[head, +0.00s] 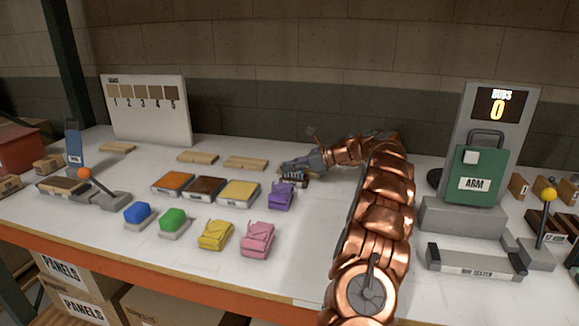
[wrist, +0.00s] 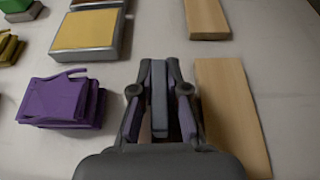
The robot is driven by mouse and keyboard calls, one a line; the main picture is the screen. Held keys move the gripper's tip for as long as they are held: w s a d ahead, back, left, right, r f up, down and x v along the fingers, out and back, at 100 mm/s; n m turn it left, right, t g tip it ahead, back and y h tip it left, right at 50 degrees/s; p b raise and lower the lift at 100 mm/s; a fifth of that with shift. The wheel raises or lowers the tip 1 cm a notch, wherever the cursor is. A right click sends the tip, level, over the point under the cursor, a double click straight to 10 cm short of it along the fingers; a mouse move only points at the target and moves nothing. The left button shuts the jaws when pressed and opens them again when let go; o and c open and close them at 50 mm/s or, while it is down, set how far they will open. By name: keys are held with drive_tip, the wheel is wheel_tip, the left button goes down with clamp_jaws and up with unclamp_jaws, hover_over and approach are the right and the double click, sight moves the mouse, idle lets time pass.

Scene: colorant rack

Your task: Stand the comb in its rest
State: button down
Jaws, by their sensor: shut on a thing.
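My gripper (head: 297,166) is over the back middle of the bench, just behind the purple block. It is shut on a narrow blue-grey bar, which I take for the comb; the bar shows between the fingers of my gripper (wrist: 159,70) in the wrist view. In the head view a dark toothed edge of the comb (head: 293,181) shows low under the fingers. The comb's far side and lower end are hidden. I cannot tell for sure which thing is the rest; a blue upright holder (head: 73,143) with a small label stands at the far left.
A purple block (head: 281,195) is close by, left of my gripper in the wrist view (wrist: 62,102). Orange, brown and yellow pads (head: 239,193) lie to the left. A wooden slat (wrist: 230,110) lies right of my gripper.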

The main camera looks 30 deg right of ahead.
drive_tip(key=shift+f, duration=0.25)
drive_tip(key=c, duration=1.1)
unclamp_jaws()
drive_tip(key=shift+d, duration=0.1)
drive_tip(key=v, duration=0.7)
drive_tip(key=shift+s+d+r, duration=0.1)
drive_tip(key=shift+s, duration=0.1)
